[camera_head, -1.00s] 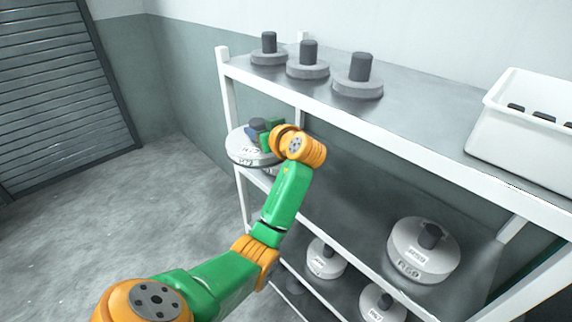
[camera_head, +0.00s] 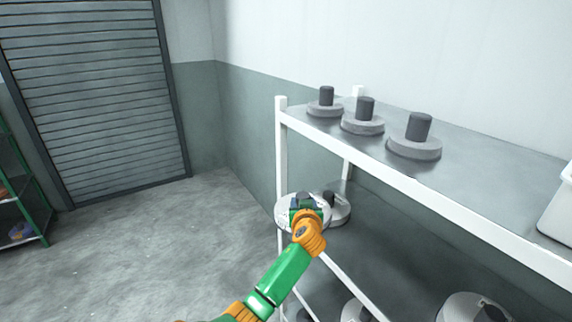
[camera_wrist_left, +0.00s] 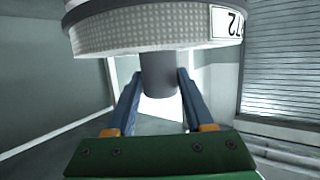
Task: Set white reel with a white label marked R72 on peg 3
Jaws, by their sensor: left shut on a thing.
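The white reel (camera_head: 283,214) is held by my left gripper (camera_head: 306,205) near the left end of the rack, below its top shelf. In the left wrist view the reel (camera_wrist_left: 150,30) has a woven white rim and a white label (camera_wrist_left: 227,23) reading "72" upside down. The blue fingers (camera_wrist_left: 158,95) are shut on its dark grey hub (camera_wrist_left: 158,75). Three dark pegs on round grey bases stand empty on the top shelf: left (camera_head: 327,96), middle (camera_head: 364,110) and right (camera_head: 419,127). I see no peg numbers. My right gripper is out of view.
Another pale reel (camera_head: 340,214) is close behind the held one on the rack. More reels (camera_head: 355,311) sit lower. The top shelf's white front edge (camera_head: 400,182) and left post (camera_head: 281,150) stand close by. A white bin (camera_head: 560,215) is at the right edge. Floor left is clear.

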